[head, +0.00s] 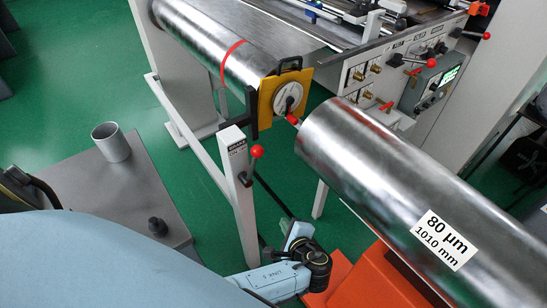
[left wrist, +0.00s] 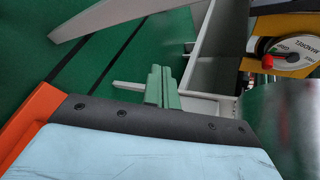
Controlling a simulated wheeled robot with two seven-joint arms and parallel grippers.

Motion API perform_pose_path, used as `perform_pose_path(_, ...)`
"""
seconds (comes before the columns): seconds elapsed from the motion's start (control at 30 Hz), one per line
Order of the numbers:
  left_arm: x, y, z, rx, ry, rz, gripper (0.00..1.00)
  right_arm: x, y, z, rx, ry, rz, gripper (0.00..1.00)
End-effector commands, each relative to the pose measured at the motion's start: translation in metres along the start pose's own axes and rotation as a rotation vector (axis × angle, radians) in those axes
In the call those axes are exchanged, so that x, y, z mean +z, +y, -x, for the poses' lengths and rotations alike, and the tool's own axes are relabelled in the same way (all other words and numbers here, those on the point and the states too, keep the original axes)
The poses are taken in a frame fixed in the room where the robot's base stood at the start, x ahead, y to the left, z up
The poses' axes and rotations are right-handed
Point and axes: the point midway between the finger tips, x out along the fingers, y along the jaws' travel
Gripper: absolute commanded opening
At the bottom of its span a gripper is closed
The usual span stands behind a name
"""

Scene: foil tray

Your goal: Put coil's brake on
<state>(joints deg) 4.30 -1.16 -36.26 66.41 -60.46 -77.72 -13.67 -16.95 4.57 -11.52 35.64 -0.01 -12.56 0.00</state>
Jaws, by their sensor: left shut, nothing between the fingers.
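The foil coil (head: 375,170), a large shiny roll labelled 80 µm, lies at the right in the head view. A yellow plate (head: 267,98) with a white disc (head: 289,95) and a red-tipped handle faces the coil's end. The disc also shows in the left wrist view (left wrist: 297,46). My left gripper (head: 298,238) is low, right of the post and apart from the lever. Its green fingers (left wrist: 160,86) are shut and empty.
An orange cart (head: 360,280) stands under the coil. A grey cabinet (head: 150,185) with a metal cup (head: 111,142) stands at the left. A roll with a red band (head: 205,45) and a control panel (head: 430,85) are behind. Green floor (head: 190,165) is open beside the post.

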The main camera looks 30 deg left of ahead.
Motion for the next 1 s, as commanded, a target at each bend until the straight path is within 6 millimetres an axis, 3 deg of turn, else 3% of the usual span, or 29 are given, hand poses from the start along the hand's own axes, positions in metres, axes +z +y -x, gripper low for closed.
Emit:
perform_pose_path(0.03, 0.003, -0.043, 0.017, -0.099, -0.051, 0.017, 0.0, 0.0, 0.0, 0.002, 0.0, 0.0, 0.0, 0.53)
perform_pose_path(0.1, 0.011, -0.085, 0.038, -0.204, -0.123, 0.044, 0.0, 0.0, 0.0, 0.002, 0.0, 0.0, 0.0, 0.53)
perform_pose_path(0.23, 0.024, -0.128, 0.068, -0.319, -0.213, 0.096, 0.0, 0.001, 0.0, 0.003, 0.0, -0.001, -0.001, 0.53)
perform_pose_path(0.33, 0.03, -0.141, 0.075, -0.352, -0.244, 0.117, 0.0, 0.002, 0.0, 0.003, -0.001, -0.003, -0.001, 0.53)
perform_pose_path(0.43, 0.034, -0.146, 0.07, -0.36, -0.254, 0.12, 0.0, 0.003, -0.001, 0.004, -0.001, -0.005, -0.001, 0.53)
perform_pose_path(0.9, 0.059, -0.177, -0.016, -0.358, -0.253, 0.119, 0.0, 0.004, -0.001, 0.007, -0.001, -0.008, -0.002, 0.53)
perform_pose_path(1.0, 0.078, -0.174, -0.012, -0.356, -0.25, 0.117, 0.0, 0.004, -0.001, 0.019, -0.001, -0.009, -0.002, 0.53)
